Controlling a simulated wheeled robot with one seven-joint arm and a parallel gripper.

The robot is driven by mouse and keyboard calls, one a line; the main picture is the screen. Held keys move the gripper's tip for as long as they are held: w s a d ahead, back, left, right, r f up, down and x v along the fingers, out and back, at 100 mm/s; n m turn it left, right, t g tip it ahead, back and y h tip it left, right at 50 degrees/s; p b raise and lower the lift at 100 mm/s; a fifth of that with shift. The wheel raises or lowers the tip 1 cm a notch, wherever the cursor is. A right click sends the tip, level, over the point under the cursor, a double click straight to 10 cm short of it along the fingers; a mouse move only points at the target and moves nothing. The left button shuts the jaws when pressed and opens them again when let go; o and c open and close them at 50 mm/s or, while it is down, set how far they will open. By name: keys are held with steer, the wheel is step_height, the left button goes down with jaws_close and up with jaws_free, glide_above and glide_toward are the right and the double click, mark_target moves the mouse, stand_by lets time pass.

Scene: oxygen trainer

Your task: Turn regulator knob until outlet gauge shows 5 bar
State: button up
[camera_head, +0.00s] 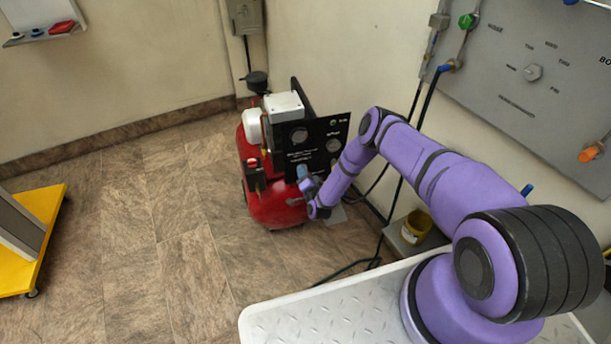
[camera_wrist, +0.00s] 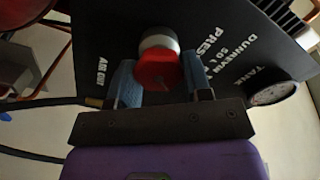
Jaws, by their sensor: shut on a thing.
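The red regulator knob (camera_wrist: 158,70) with a pale collar sticks out of the dark panel in the wrist view. My gripper (camera_wrist: 160,82) has its blue fingers on either side of the knob and is shut on it. In the head view my gripper (camera_head: 304,175) reaches the lower part of the compressor's black panel (camera_head: 318,158) and hides the knob. Two round gauges, a left one (camera_head: 298,136) and a right one (camera_head: 334,145), show on that panel. Their readings are too small to tell. The wrist view shows one gauge (camera_wrist: 271,91) beside the word "TANK", its face seen at a slant.
The red compressor (camera_head: 275,208) stands on the floor by the wall. A grey wall panel (camera_head: 545,110) is at right. A yellow-based cart (camera_head: 40,205) stands at left; the floor between is clear.

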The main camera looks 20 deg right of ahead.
steer(key=shift+m, duration=0.6)
steer(key=o, duration=0.9)
steer(key=s, duration=1.1)
